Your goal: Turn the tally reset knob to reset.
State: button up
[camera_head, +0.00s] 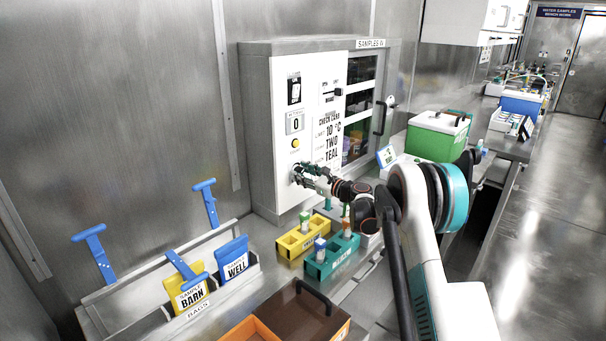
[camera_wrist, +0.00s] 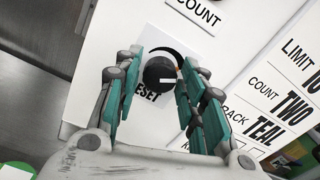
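The tally reset knob (camera_wrist: 158,72) is round and black on the white cabinet front. Its short white mark lies toward its lower right in the wrist view. My gripper (camera_wrist: 165,70) has one teal-padded finger on each side of the knob. The fingers are close to the knob; whether both pads touch it I cannot tell. In the head view my gripper (camera_head: 298,172) is at the cabinet front and hides the knob.
The cabinet (camera_head: 282,115) carries a display reading 0 (camera_head: 296,123), a yellow button (camera_head: 295,144) and a card reading "10 °C, TWO, TEAL". Below stand a yellow rack (camera_head: 290,243), a teal rack (camera_head: 318,270) and a brown box (camera_head: 300,310). A green cooler (camera_head: 430,142) stands right.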

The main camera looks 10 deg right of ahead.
dwell(0.3)
jog(key=v, duration=1.2)
jog(key=shift+a+r, duration=0.1)
jog(key=s+a+r+n+g+h, duration=0.25)
jog(key=s+a+r+n, duration=0.3)
jog(key=s, duration=0.45)
jog(key=s+a+r+n+g+h, duration=0.1)
jog(key=s+a+r+n+g, duration=0.2)
jog(key=s+a+r+n, duration=0.5)
jog(key=s+d+f+n+h, duration=0.2)
jog(key=s+n, duration=0.2)
jog(key=s, duration=0.7)
jog(key=s+d+f+n+g+h, duration=0.1)
jog(key=s+d+f+n+h, duration=0.1)
jog(key=s, duration=0.9)
jog(key=s+d+f+n+g+h, duration=0.1)
jog(key=s+n, duration=0.4)
jog(key=s, duration=0.6)
notch_tip(320, 180, down, 3)
jog(key=shift+d+r+n+h, duration=0.15)
jog(key=shift+d+n+h, duration=0.2)
jog(key=shift+d+h, duration=0.55)
